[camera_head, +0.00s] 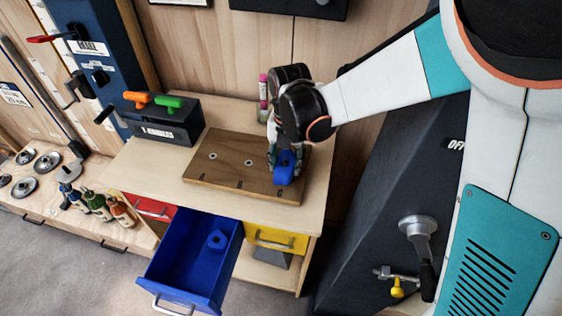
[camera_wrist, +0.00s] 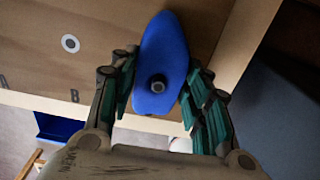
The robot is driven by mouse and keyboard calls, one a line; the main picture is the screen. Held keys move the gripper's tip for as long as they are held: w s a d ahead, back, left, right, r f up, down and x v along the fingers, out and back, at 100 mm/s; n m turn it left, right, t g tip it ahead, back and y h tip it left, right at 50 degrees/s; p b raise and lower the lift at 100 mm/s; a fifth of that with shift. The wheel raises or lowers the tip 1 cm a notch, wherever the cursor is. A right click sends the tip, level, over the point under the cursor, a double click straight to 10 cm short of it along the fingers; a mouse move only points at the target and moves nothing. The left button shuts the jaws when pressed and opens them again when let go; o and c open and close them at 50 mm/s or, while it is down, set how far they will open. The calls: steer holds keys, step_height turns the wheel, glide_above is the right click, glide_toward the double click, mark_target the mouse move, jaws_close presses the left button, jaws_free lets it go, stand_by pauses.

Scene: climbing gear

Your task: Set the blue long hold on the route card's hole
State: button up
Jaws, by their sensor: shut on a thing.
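My gripper (camera_head: 284,160) is shut on the blue long hold (camera_head: 286,168), over the right end of the brown wooden board (camera_head: 228,163). In the wrist view the hold (camera_wrist: 162,50) sits between the green finger pads, its dark bolt hole facing the camera. The board has a left hole (camera_head: 213,156) and a middle hole (camera_head: 248,161), both bare. Letters run along its front edge, the right one a C. The board's right end is partly hidden by the gripper and hold. I cannot tell whether the hold touches the board. No route card is clearly readable.
A black box (camera_head: 172,130) with an orange and a green handle stands at back left. A pink-capped bottle (camera_head: 263,92) stands behind the board. A dark panel (camera_head: 385,170) rises at right.

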mark_target(286, 165)
steer(key=shift+f, duration=0.15)
steer(key=o, duration=1.2)
step_height(286, 165, up, 12)
steer(key=p, duration=0.4)
steer(key=shift+r, duration=0.25)
